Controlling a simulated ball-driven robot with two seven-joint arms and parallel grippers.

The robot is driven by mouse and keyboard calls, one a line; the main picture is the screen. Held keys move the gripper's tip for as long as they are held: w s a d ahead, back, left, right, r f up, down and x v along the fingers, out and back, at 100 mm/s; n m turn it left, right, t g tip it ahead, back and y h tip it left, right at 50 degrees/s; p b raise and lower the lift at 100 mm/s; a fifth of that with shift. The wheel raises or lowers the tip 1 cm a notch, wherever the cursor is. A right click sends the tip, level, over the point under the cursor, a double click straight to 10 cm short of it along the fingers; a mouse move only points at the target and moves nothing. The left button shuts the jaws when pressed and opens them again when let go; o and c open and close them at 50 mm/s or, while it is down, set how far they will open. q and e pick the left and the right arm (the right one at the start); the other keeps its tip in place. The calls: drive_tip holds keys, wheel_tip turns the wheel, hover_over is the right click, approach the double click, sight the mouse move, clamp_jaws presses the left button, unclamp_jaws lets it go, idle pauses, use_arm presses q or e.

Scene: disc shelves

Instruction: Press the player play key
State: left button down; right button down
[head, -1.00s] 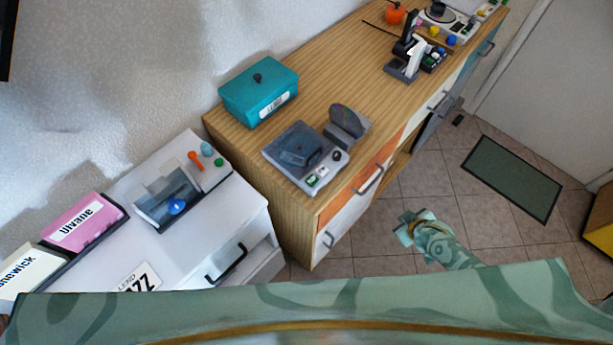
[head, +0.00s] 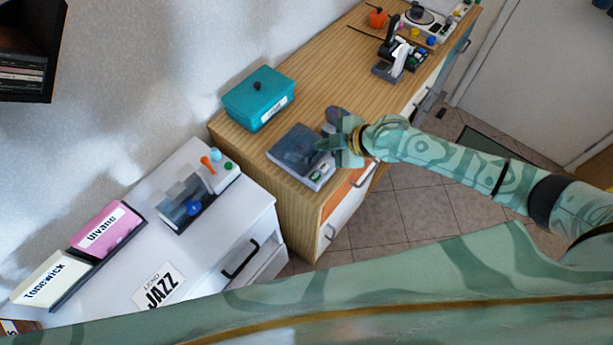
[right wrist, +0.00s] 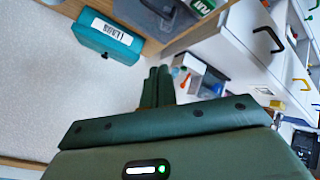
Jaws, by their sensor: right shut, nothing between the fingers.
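The player (head: 292,150) is a grey box with a dark, see-through lid, on the near end of the wooden cabinet. Its green play key (head: 316,176) is at the front right corner, below my gripper in the head view. In the right wrist view the green key, labelled PLAY (right wrist: 202,5), shows at the top edge, partly cut off. My right gripper (head: 324,146) is shut and empty, over the right part of the player in the head view. Its fingers also show in the right wrist view (right wrist: 157,82), apart from the key. My left gripper is not in view.
A teal lidded box (head: 258,97) stands behind the player on the wooden cabinet (head: 325,85). A white cabinet (head: 230,222) stands to the left, bearing another device (head: 190,200) and pink and cream cases. More devices stand at the cabinet's far end.

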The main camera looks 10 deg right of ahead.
sight(319, 177)
drive_tip(key=shift+s+a+n+g, duration=0.3)
drive_tip(key=shift+s+a+n, duration=0.4)
drive_tip(key=shift+n, duration=0.3)
drive_tip(key=shift+a, duration=0.1)
wheel_tip(319, 177, down, 8)
drive_tip(key=b, duration=0.7)
drive_tip(key=shift+f+b, duration=0.35)
drive_tip(key=shift+b, duration=0.1)
idle(0.9)
drive_tip(key=shift+f, duration=0.4)
